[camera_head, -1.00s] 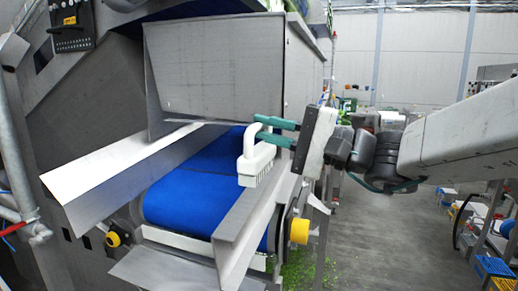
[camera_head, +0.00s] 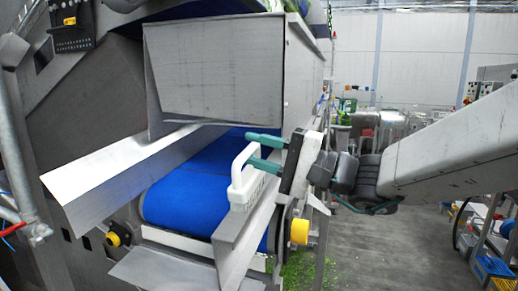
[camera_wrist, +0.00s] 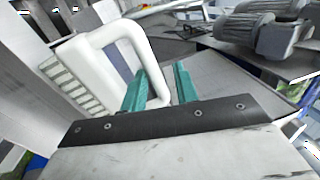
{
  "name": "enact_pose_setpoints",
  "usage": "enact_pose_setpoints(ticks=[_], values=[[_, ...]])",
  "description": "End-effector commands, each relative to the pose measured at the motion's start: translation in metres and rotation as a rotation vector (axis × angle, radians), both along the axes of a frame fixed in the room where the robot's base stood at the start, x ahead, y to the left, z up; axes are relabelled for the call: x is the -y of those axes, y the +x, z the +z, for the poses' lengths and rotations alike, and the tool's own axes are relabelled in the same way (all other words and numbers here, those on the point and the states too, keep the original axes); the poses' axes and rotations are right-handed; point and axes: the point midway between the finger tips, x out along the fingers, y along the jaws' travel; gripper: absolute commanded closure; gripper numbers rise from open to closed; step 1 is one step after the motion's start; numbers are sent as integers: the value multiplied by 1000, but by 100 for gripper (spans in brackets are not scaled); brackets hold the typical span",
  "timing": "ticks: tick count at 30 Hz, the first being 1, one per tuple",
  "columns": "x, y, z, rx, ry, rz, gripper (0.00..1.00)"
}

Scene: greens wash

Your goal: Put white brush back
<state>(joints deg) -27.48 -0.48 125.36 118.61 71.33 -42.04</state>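The white brush (camera_head: 243,187) has a looped handle and a bristled block. The exact finger contact is partly hidden.
A blue conveyor belt (camera_head: 185,199) runs between metal side guards under a grey hood (camera_head: 215,75). A slanted metal rail (camera_head: 240,236) and yellow knob (camera_head: 299,231) are close below the brush. Green scraps lie on the floor. The aisle (camera_head: 385,245) at right is open.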

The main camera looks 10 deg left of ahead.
Motion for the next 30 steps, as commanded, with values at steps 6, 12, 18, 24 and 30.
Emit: enact_pose_setpoints(ticks=[6,12,18,24,30], values=[[0,0,1,0,1,0,65],[3,0,5,1,2,-1,65],[40,-2,-2,1,2,-6,65],[83,-5,-11,1,1,-6,65],[110,-8,-16,0,0,-3,65]])
